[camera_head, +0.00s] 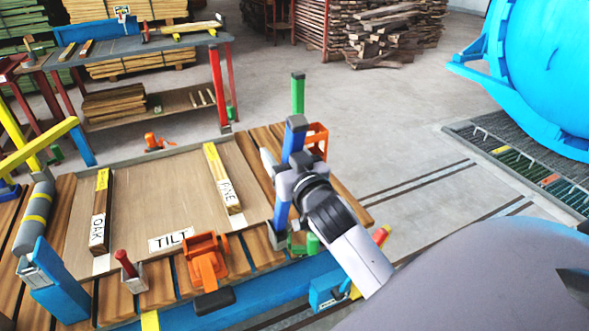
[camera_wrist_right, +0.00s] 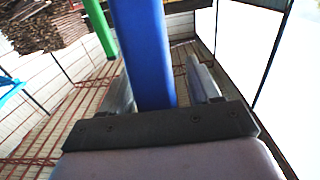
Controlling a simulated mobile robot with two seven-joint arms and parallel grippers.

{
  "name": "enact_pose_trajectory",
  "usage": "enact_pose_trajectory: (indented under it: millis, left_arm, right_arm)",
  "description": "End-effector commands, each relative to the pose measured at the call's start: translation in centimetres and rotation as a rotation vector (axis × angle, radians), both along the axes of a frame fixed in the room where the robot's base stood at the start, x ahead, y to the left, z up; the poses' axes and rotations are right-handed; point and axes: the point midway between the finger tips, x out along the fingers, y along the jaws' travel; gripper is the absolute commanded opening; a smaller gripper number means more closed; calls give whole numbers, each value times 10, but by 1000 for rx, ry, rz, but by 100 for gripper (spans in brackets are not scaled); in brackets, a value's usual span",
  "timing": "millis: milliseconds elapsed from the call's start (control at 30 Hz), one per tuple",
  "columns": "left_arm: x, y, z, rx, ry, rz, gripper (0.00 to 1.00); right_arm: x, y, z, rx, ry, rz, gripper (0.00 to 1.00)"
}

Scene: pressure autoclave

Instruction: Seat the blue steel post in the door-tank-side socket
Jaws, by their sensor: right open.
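The blue steel post (camera_head: 283,212) stands nearly upright at the right edge of the wooden bench, its lower end by a small grey bracket (camera_head: 276,238). I cannot tell how deep the end sits in it. My right gripper (camera_head: 281,168) is open at the post's upper part, its arm coming from the lower right and hiding some of the post. In the right wrist view the blue post (camera_wrist_right: 147,50) stands between the two spread fingers of the gripper (camera_wrist_right: 160,88). Gaps show beside it, most clearly on the right. My left gripper is not in view.
A green post (camera_head: 298,93) rises behind the blue one, near an orange bracket (camera_head: 317,140). The bench holds a TILT panel (camera_head: 150,205), OAK (camera_head: 100,210) and PINE (camera_head: 222,178) bars, a red post (camera_head: 123,259) and an orange clamp (camera_head: 207,262). A blue tank (camera_head: 550,60) stands right.

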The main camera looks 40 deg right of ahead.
Motion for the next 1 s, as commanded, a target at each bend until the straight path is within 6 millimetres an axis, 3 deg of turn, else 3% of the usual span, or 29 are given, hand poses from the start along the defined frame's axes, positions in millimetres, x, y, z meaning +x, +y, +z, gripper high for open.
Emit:
enact_pose_trajectory:
  millis: [100,300,767,867,900,1000]
  left_arm:
    - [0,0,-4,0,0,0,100]
    - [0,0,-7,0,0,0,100]
    - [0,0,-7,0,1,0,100]
    - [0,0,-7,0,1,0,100]
    - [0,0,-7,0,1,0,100]
    - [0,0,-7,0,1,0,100]
  right_arm:
    - [-22,5,-2,1,1,0,62]
    - [-45,11,-1,1,-1,0,62]
    - [-55,13,1,0,-2,-1,62]
    - [-55,13,1,0,-2,-1,94]
    - [-55,13,1,0,-2,-1,100]
    - [-55,13,1,0,-2,-1,100]
